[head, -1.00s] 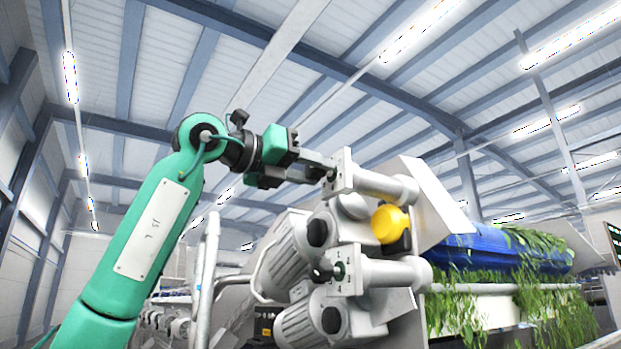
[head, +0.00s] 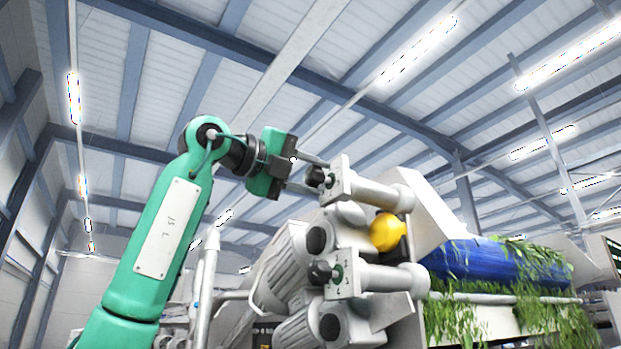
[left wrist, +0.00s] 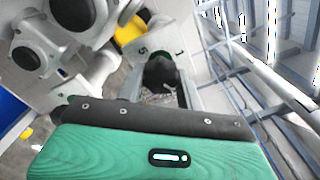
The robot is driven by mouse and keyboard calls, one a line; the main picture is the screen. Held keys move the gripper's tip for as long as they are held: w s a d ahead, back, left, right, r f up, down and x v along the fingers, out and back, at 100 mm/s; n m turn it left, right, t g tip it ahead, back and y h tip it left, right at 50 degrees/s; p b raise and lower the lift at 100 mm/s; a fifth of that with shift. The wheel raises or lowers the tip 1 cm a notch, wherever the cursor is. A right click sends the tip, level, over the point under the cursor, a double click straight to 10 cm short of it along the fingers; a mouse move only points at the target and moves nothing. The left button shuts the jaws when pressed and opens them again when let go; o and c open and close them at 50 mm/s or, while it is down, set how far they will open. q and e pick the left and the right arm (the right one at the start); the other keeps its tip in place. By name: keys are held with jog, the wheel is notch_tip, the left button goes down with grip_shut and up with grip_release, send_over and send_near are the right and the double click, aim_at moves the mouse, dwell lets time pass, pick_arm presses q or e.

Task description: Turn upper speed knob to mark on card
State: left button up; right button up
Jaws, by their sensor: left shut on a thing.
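The upper speed knob (head: 317,178) is dark and sits on a pale numbered dial plate (head: 340,180) at the end of a grey cylinder. My left gripper (head: 313,177) comes from the left and is shut on this knob. In the left wrist view the knob (left wrist: 160,72) sits between the two fingers. There the dial plate (left wrist: 152,48) shows a 5 and a 1. The knob's pointer is too small or hidden to read. The lower knob (head: 318,272) is on a similar plate just below, untouched. I cannot make out the card. My right gripper is out of view.
A yellow round part (head: 387,231) lies between the two cylinders. Grey motors (head: 285,262) crowd the space below the gripper. A blue roller (head: 490,260) with leafy greens is at the right. A pale vertical pipe (head: 204,285) stands beside my left arm.

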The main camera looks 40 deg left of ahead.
pick_arm(q)
jog(key=shift+r, duration=0.1)
dwell(0.4)
jog(key=o, duration=1)
jog(key=shift+s+a, duration=0.15)
jog(key=shift+s, duration=0.15)
jog(key=b+v, duration=0.3)
jog(key=v, duration=1)
jog(key=shift+s+b, duration=0.1)
jog(key=shift+b, duration=0.2)
